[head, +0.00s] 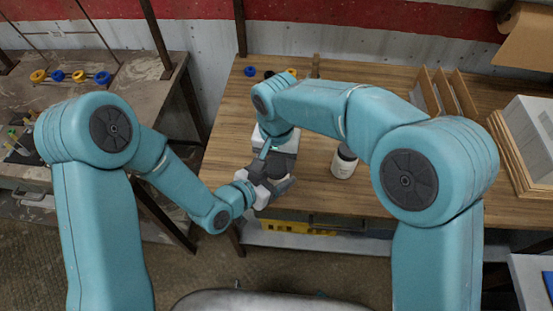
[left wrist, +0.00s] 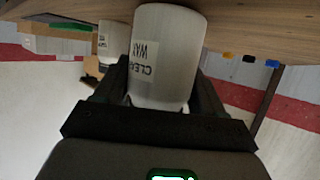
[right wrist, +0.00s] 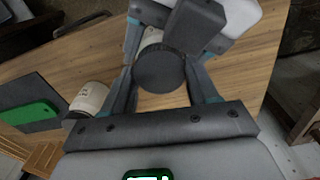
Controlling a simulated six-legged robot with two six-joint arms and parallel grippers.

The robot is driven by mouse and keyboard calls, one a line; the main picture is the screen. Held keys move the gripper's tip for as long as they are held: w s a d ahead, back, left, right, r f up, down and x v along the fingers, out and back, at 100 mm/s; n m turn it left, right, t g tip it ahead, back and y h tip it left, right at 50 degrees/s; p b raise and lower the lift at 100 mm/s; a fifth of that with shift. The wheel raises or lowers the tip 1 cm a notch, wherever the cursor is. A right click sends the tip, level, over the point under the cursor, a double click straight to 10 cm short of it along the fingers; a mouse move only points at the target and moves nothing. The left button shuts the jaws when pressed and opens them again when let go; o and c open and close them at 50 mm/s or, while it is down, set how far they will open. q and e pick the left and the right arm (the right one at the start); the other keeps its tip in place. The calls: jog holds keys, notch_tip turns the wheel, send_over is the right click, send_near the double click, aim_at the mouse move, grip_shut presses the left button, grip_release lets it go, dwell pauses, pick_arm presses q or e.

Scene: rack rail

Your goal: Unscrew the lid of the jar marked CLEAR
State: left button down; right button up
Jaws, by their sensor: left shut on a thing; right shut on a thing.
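The jar marked CLEAR is white with a printed label and fills the middle of the left wrist view (left wrist: 168,50), upside down there. My left gripper (left wrist: 160,92) is shut around its body, a finger on either side. Its dark round lid (right wrist: 160,72) shows from above in the right wrist view. My right gripper (right wrist: 165,82) has its fingers on both sides of the lid and is shut on it. In the head view my left gripper (head: 268,190) and right gripper (head: 280,160) meet near the table's front edge and mostly hide this jar.
A second white jar (head: 344,162) with a dark lid stands to the right on the wooden table (head: 375,100); it also shows in the right wrist view (right wrist: 88,100). Wooden dividers (head: 445,92) and a pale box (head: 530,125) are farther right. Another bench (head: 150,90) stands left, across a gap.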

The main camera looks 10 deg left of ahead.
pick_arm(q)
jog(key=shift+w, duration=0.1)
pick_arm(e)
jog(key=o, duration=1.2)
jog(key=shift+c, duration=0.2)
jog(key=shift+r, duration=0.1)
